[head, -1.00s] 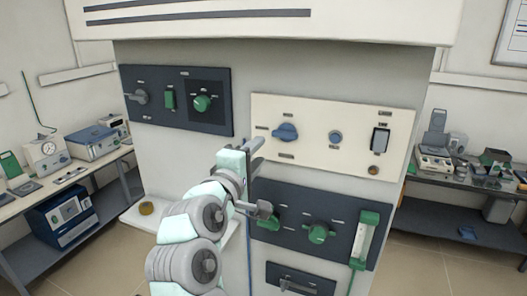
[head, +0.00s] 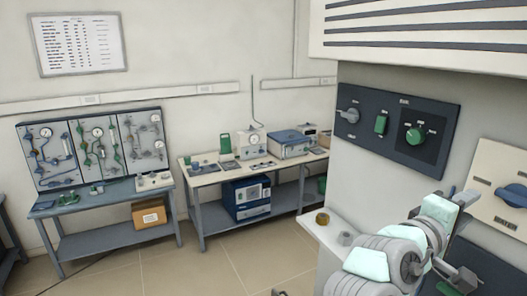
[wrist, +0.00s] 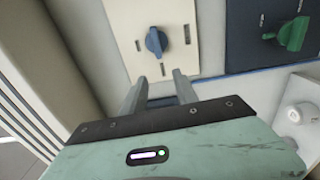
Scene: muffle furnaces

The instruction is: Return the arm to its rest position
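My arm is at the lower right of the head view, in front of the furnace cabinet (head: 375,190). My gripper (wrist: 158,85) shows in the wrist view with two fingers apart and nothing between them. The fingers point toward a cream panel (wrist: 185,15) with a blue knob (wrist: 156,42); the knob appears beyond the fingertips, apart from them. In the head view the blue knob (head: 512,195) is at the right edge, and my arm's end is left of it.
A dark panel (head: 440,160) with a green knob (head: 415,136) is above my arm. A small white ledge (head: 325,233) sticks out beside it. Benches with instruments (head: 289,143) and a gauge board (head: 95,150) stand left.

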